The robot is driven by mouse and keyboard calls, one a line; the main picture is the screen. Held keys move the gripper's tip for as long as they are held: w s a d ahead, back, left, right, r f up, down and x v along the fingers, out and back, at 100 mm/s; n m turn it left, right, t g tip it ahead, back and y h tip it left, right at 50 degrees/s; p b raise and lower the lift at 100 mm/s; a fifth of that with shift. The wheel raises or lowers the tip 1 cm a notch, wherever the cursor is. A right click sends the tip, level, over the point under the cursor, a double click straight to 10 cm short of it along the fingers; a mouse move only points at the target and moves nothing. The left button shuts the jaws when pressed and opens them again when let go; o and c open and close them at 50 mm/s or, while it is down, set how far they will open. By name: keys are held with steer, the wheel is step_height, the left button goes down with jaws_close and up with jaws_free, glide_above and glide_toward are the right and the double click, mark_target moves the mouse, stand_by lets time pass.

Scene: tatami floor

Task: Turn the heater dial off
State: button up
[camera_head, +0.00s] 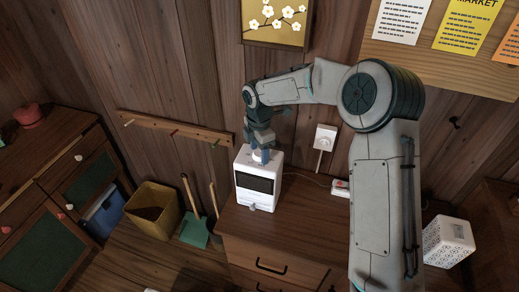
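The heater (244,198) is a small white box with a dark front grille, standing upright on a wooden cabinet. My gripper (261,154) points down at the heater's top face from above. Its fingers are at or just over a small pale round part there, which looks like the dial (256,158). The fingers partly hide this part, so its setting does not show. I cannot tell whether the fingers touch it or how far apart they are.
The wooden cabinet (285,228) has bare top around the heater. A power strip (340,188) and wall outlet (325,138) are to the right, with a cord. A peg rail (175,128) is on the wall. A yellow bin (152,208) and green dustpan (194,232) stand left.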

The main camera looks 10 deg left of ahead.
mark_target(259, 153)
step_height(259, 153, up, 14)
steer(key=b, duration=0.1)
steer(key=shift+b, duration=0.3)
steer(key=shift+f, duration=0.1)
